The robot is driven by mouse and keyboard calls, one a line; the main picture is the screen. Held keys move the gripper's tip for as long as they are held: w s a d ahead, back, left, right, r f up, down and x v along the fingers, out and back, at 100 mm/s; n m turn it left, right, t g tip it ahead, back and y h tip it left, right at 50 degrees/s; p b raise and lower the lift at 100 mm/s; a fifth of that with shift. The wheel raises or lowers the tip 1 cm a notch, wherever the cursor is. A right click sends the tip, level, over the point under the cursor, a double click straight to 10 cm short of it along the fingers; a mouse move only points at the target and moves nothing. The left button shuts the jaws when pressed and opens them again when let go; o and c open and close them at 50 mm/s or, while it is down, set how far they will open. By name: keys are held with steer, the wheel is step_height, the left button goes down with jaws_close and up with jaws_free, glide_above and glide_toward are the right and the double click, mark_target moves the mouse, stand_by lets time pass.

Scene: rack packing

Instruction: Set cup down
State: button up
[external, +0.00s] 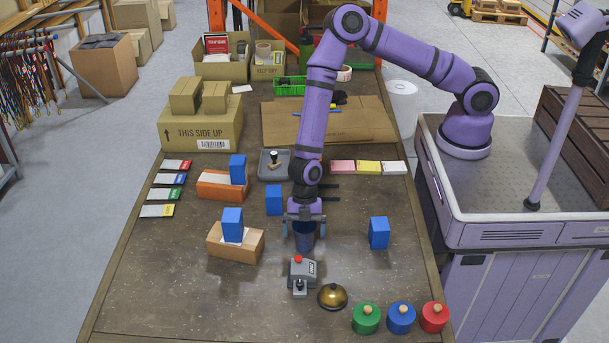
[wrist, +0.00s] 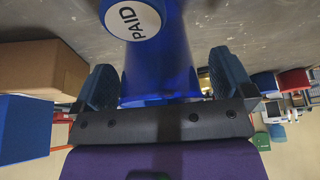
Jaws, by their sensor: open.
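A blue cup (external: 304,243) is at the middle of the table, just behind the grey device with a red button. It looks upright, with its base at or very near the tabletop. In the wrist view the cup (wrist: 160,58) carries a round white label reading PAID. My gripper (external: 304,229) points down over the cup, with one finger on each side. In the wrist view the fingers of my gripper (wrist: 165,84) stand apart from the cup's wall, with gaps showing. The gripper is open. The cup's upper part is partly hidden by the gripper in the external view.
The grey button device (external: 302,273) and a brass bell (external: 332,296) are close in front of the cup. Blue blocks stand at its left (external: 274,200) and right (external: 379,233). A cardboard box (external: 235,244) is farther left. Bare table lies between the cup and the right block.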

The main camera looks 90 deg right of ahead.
steer(key=v, duration=1.2)
steer(key=shift+r, duration=0.15)
steer(key=s+d+r+m+t+h, duration=0.25)
steer(key=s+d+r+m, duration=0.2)
steer(key=d+r, duration=0.65)
steer(key=s+d+r+m+t+h, duration=0.1)
steer(key=s+d+r+m+h, duration=0.4)
steer(key=r, duration=0.9)
steer(key=s+d+r+m+y, duration=0.1)
steer(key=s+d+r+m, duration=0.1)
steer(key=s, duration=0.6)
steer(key=s+d+r+m+t+y, duration=0.1)
steer(key=s+d+r+m, duration=0.2)
steer(key=s, duration=0.4)
steer(key=s+d+r+m+y, duration=0.1)
steer(key=s+d+r+m, duration=0.2)
steer(key=s, duration=0.5)
step_height(320, 180, up, 2)
steer(key=shift+s+d+r+t, duration=0.15)
steer(key=shift+s+d+t, duration=0.2)
steer(key=shift+d, duration=0.5)
steer(key=shift+w+m, duration=0.1)
steer(key=shift+m, duration=0.15)
